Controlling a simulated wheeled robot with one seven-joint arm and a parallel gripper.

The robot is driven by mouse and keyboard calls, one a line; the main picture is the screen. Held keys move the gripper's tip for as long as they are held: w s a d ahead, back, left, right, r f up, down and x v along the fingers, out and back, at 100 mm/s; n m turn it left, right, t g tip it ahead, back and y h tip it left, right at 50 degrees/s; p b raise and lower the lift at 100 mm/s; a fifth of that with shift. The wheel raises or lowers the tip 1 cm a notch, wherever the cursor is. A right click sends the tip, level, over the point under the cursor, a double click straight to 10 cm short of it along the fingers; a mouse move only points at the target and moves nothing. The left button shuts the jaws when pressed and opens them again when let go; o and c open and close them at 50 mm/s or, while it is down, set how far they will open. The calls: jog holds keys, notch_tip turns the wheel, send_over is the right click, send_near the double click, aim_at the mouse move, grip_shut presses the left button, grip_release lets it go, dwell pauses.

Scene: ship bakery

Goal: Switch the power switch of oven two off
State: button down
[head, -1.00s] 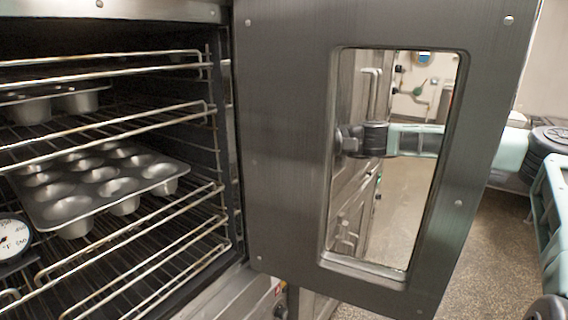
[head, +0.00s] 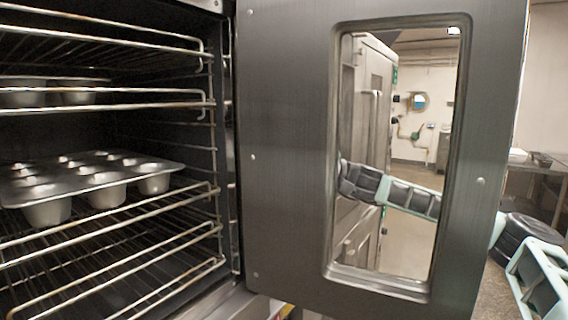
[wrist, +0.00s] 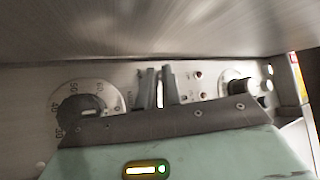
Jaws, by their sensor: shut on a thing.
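In the wrist view, a light metal control panel (wrist: 120,78) carries a numbered dial (wrist: 82,104) at left, a small reddish indicator (wrist: 198,75) in the middle and a dark round knob (wrist: 238,85) at right. My gripper (wrist: 157,78) stands against the panel between the numbered dial and the indicator. Its two grey fingers are close together, shut on what seems to be the power switch, mostly hidden between them. The switch's position and the oven's number cannot be read. The head view does not show my fingers; part of my arm (head: 408,197) shows through the door window.
The oven door (head: 290,150) stands open, with its window (head: 420,110) in front of my arm. Wire racks (head: 100,103) and a muffin tin (head: 75,185) are in the oven. A metal table (head: 545,165) and bare floor lie at right.

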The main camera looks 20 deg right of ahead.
dwell(0.3)
jog(key=c, duration=1.9)
grip_release()
jog(key=b+v, duration=0.3)
jog(key=v, duration=1.4)
jog(key=shift+d+b, duration=0.2)
jog(key=shift+b, duration=0.2)
